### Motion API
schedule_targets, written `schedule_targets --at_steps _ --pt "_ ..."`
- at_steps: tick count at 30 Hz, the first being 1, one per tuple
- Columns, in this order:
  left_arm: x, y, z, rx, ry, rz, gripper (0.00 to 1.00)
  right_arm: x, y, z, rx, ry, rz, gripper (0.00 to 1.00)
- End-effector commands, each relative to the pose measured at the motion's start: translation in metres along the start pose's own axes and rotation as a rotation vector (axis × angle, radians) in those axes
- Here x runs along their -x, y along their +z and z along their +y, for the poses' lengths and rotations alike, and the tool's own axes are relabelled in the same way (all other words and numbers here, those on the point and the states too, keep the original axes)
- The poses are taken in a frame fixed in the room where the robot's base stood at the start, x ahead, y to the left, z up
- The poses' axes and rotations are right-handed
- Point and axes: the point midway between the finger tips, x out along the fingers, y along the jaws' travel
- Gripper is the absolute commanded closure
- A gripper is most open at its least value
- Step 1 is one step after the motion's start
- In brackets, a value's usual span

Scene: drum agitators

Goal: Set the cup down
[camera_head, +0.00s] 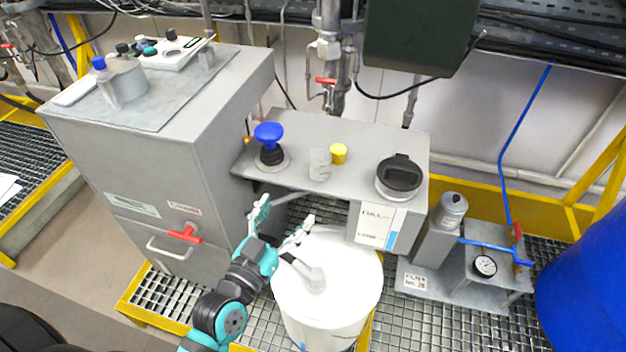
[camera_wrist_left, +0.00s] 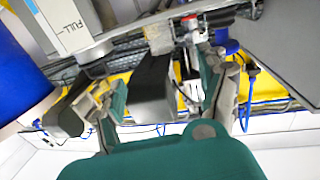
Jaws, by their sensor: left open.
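A small clear cup (camera_head: 320,165) stands upright on the grey box top (camera_head: 349,178), between a blue knob (camera_head: 268,136) and a yellow cap (camera_head: 339,153). My left gripper (camera_head: 285,214) is open, in front of the box's front edge and above the left rim of the white drum (camera_head: 326,300). It is apart from the cup, with nothing seen between its fingers. In the left wrist view my left gripper (camera_wrist_left: 163,100) also shows its two fingers spread wide. My right gripper is not in view.
A black-lidded container (camera_head: 399,177) sits at the box's right end. A grey cabinet (camera_head: 150,150) with a red handle stands left. A pressure gauge (camera_head: 484,265) and a blue drum (camera_head: 590,275) are at right. Bare box top lies in front of the cup.

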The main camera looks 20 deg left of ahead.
Motion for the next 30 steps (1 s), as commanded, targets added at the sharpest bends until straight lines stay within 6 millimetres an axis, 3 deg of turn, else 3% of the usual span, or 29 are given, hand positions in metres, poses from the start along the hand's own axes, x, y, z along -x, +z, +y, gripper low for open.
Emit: schedule_targets --at_steps 15,25,30 --pt "-0.101 -0.004 0.000 0.002 -0.001 0.003 0.24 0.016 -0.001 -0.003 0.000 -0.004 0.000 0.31" --pt "-0.129 -0.003 -0.001 0.001 0.000 0.003 0.24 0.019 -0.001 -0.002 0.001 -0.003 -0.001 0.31" --pt "-0.156 -0.003 -0.002 0.001 -0.001 0.003 0.24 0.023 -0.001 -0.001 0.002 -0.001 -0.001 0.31"
